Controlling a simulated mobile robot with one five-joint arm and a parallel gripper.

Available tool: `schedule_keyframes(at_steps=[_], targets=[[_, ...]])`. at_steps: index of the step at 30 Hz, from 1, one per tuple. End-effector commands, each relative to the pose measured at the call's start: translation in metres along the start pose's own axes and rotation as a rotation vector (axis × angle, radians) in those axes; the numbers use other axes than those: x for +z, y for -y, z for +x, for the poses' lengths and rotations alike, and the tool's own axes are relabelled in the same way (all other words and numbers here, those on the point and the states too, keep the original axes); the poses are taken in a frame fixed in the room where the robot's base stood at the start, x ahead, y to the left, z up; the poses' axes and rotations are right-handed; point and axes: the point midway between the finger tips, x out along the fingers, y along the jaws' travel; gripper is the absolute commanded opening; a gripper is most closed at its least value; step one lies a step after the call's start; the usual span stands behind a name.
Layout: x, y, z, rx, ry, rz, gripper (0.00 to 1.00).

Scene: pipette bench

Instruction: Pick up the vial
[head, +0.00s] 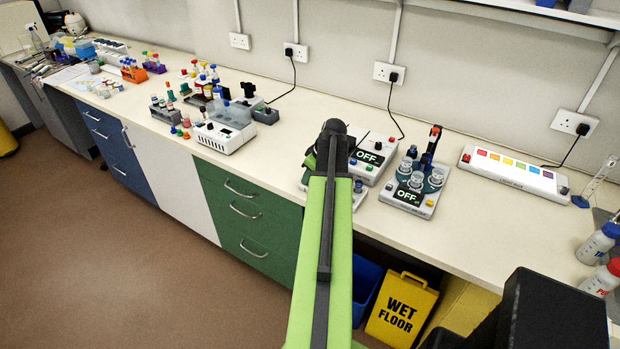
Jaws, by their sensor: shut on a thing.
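My arm reaches up from the bottom centre and ends in a dark joint over the bench. My gripper's jaws are hidden behind the arm, so neither they nor anything between them shows. I cannot tell which vial is meant. Small vials with coloured caps (170,93) stand left of centre on the bench. A few more tiny coloured-capped items (186,122) are at the bench's front, beside a white instrument (225,130).
White devices reading OFF (368,158) stand behind and right of my arm; one (410,197) carries clear vessels. A white strip with coloured squares (515,177) lies farther right. Wash bottles (597,245) stand at the right edge. A yellow wet-floor sign (401,310) is below the bench.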

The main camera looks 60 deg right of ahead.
Motion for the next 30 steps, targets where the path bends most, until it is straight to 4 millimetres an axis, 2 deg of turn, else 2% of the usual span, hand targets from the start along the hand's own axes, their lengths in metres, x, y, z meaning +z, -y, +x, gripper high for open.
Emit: schedule_keyframes(at_steps=[5, 11, 12, 21, 25, 30], targets=[[-0.006, 0.0, -0.015, 0.0, 0.0, 0.0, 0.0], [-0.019, -0.001, -0.05, 0.0, 0.0, 0.0, 0.0], [-0.01, -0.007, -0.057, 0.002, 0.001, 0.003, 0.0], [0.029, -0.038, -0.114, 0.001, 0.0, 0.002, 0.0], [0.042, -0.047, -0.131, 0.0, 0.0, 0.001, 0.0], [0.051, -0.054, -0.141, 0.0, 0.0, 0.0, 0.0]])
